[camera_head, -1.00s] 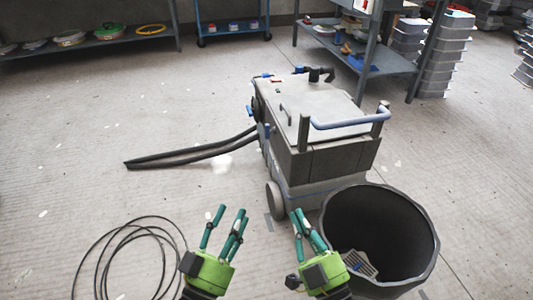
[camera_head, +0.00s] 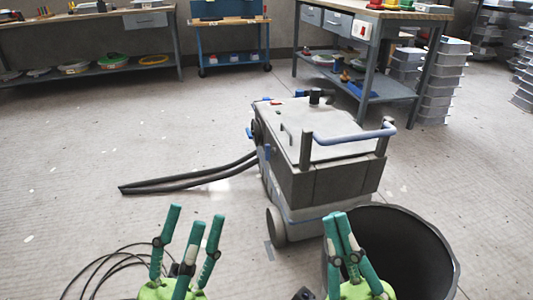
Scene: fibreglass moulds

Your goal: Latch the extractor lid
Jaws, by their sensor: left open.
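The extractor (camera_head: 325,180) is a grey wheeled box in the middle of the head view. Its pale flat lid (camera_head: 305,127) lies on top, with a small handle and a dark fitting. Blue parts that look like latches (camera_head: 250,133) show on its left side; whether they are fastened is too small to tell. My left gripper (camera_head: 193,215) is open and empty at the bottom, left of and nearer than the extractor. My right gripper (camera_head: 336,216) is at the bottom in front of the black bin, its fingers overlapping in the view, with nothing seen between them.
A black bin (camera_head: 440,255) stands close in front of the extractor at right. A black hose (camera_head: 185,183) runs left from it, and a coiled cable (camera_head: 95,270) lies at bottom left. Workbenches (camera_head: 385,85) line the back.

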